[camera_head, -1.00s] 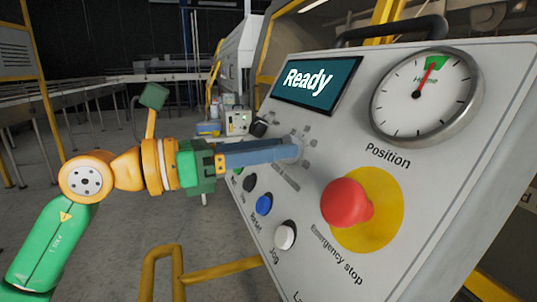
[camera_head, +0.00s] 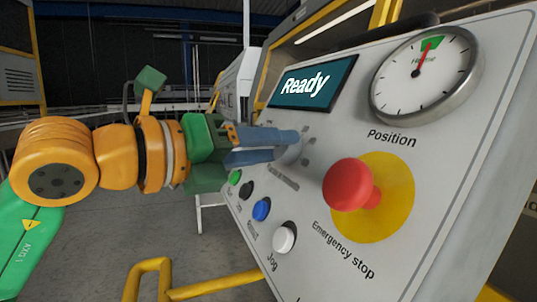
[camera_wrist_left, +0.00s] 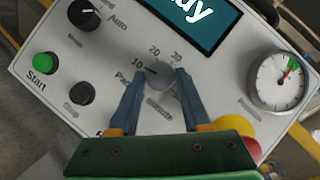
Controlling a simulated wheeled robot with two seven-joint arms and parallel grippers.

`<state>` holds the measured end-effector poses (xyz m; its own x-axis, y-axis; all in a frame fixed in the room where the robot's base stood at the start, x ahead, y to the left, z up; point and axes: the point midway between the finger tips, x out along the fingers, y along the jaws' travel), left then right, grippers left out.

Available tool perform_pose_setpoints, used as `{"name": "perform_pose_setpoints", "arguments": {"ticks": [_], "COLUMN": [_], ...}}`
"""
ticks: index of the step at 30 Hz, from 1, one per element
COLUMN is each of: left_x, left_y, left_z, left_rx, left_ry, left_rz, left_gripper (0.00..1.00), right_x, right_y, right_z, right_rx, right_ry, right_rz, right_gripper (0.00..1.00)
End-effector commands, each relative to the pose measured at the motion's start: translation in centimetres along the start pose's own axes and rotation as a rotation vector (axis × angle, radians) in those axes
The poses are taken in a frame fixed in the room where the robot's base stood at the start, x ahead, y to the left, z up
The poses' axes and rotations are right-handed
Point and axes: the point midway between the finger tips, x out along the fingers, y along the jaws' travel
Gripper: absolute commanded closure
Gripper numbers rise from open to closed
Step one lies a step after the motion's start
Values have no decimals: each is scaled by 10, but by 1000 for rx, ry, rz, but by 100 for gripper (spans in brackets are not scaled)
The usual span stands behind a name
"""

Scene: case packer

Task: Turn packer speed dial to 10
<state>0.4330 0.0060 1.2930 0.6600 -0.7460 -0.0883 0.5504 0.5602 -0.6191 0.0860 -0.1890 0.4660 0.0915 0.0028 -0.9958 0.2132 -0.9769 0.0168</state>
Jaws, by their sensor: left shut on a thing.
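The grey round packer speed dial (camera_head: 293,151) sits on the slanted control panel (camera_head: 330,130), left of the red emergency stop. In the left wrist view the dial (camera_wrist_left: 161,77) lies between the two blue fingers, with numbers 10, 20 and 30 around its upper side. A small dark mark on the dial is on its left side, towards the 10. My left gripper (camera_head: 282,147) is shut on the dial, one finger on each side; it also shows in the left wrist view (camera_wrist_left: 160,80). The fingers partly hide the dial in the head view. My right gripper is not in view.
The red emergency stop (camera_head: 350,186) sticks out close to the right. Green, black, blue and white buttons run below the dial. A mode knob (camera_wrist_left: 84,14) is left of it. The screen (camera_head: 310,82) reads Ready. A yellow rail (camera_head: 150,270) stands below.

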Motion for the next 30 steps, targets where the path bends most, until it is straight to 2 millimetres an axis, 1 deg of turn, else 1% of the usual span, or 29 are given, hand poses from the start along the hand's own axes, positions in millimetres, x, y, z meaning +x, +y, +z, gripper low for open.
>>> {"name": "perform_pose_setpoints", "arguments": {"ticks": [15,16,17,18,19,27,29,30], "left_x": [0,0,0,0,0,0,-6,-12], "left_y": [0,0,0,0,0,0,1,2], "left_z": [0,0,0,0,0,0,-1,-2], "left_rx": [-18,-18,-18,-17,-17,-16,-15,-15], "left_ry": [1,1,1,1,1,0,-2,-3], "left_rz": [8,8,8,9,9,9,10,9], "left_gripper": [100,47,39,28,22,22,22,22], "right_x": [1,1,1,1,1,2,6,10], "right_y": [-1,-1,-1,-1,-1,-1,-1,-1], "right_z": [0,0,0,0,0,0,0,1], "right_rx": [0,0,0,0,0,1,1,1], "right_ry": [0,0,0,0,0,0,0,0], "right_rz": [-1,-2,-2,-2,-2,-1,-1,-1], "right_gripper": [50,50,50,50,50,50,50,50]}}
